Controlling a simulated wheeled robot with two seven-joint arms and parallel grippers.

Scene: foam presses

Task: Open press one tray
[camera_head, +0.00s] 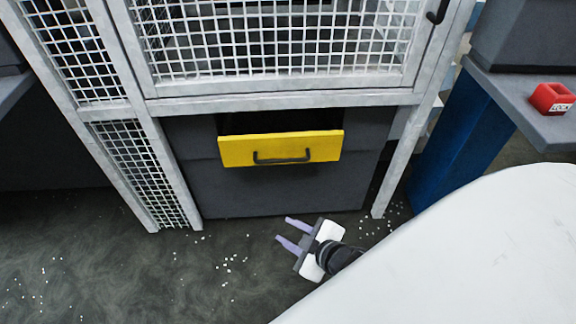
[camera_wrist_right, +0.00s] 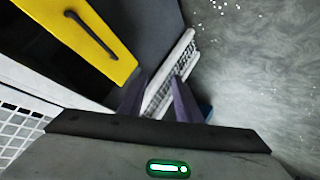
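The press tray has a yellow front (camera_head: 235,150) with a black bar handle (camera_head: 282,157). It sits in the dark grey press base below the white mesh guard, and a dark opening shows above and behind the yellow front. My right gripper (camera_head: 283,231) is below and slightly right of the tray, apart from the handle, with its two purple fingers spread and empty. In the right wrist view the yellow front (camera_wrist_right: 75,35) and its handle (camera_wrist_right: 92,35) are at upper left, and the open fingers (camera_wrist_right: 158,95) are at centre. My left gripper is not in view.
A white mesh guard frame (camera_head: 280,103) stands above the tray, with a post on each side. A red lock box (camera_head: 552,98) sits on a grey ledge at right. White bits litter the dark floor (camera_head: 120,270). A large white surface, probably mine, fills the lower right.

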